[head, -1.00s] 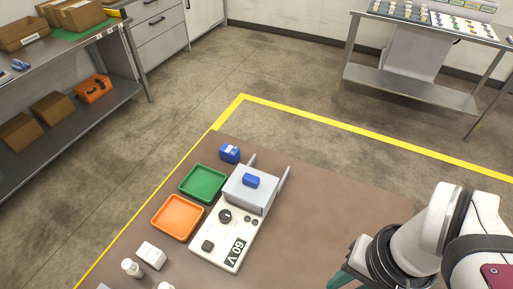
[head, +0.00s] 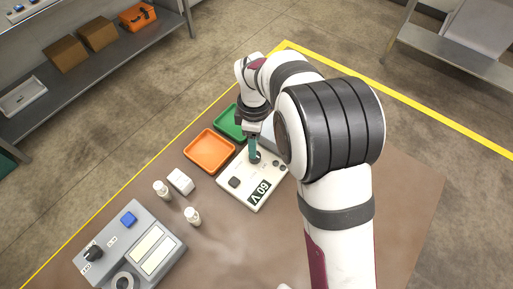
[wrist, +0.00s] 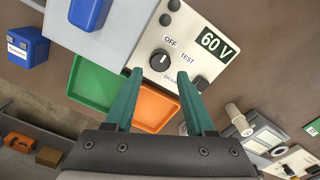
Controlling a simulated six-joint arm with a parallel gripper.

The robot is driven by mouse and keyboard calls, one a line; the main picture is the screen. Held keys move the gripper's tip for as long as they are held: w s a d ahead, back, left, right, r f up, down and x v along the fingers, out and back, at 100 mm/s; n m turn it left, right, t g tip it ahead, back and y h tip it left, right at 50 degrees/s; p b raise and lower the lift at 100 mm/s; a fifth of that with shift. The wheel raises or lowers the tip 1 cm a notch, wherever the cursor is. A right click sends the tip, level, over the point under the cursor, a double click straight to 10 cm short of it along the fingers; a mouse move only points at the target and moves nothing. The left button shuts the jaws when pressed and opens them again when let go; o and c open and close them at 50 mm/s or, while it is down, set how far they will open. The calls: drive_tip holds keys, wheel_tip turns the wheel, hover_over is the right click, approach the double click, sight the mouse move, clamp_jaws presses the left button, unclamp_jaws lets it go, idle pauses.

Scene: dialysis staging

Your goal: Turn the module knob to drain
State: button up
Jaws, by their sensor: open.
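The white module (head: 240,195) marked "60 V" lies on the brown table, and it also shows in the wrist view (wrist: 222,16). Its dark round knob (wrist: 160,60) has the labels OFF, TEST and DRAIN around it; I cannot tell for sure which one its pointer marks. My gripper (wrist: 160,73) is open, with its two green fingers on either side of the knob in the picture. I cannot tell whether they touch it. In the head view my gripper (head: 254,155) points down over the knob area, which it mostly hides.
An orange tray (head: 209,152) and a green tray (head: 229,122) lie beside the module. A white box (head: 181,181), two small bottles (head: 193,217) and a grey device (head: 140,225) stand nearby. A blue box (wrist: 27,47) shows in the wrist view. Bare table lies at front right.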

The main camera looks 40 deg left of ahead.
wheel_tip(320, 180, down, 6)
drive_tip(key=shift+r, duration=0.1)
clamp_jaws()
idle(0.4)
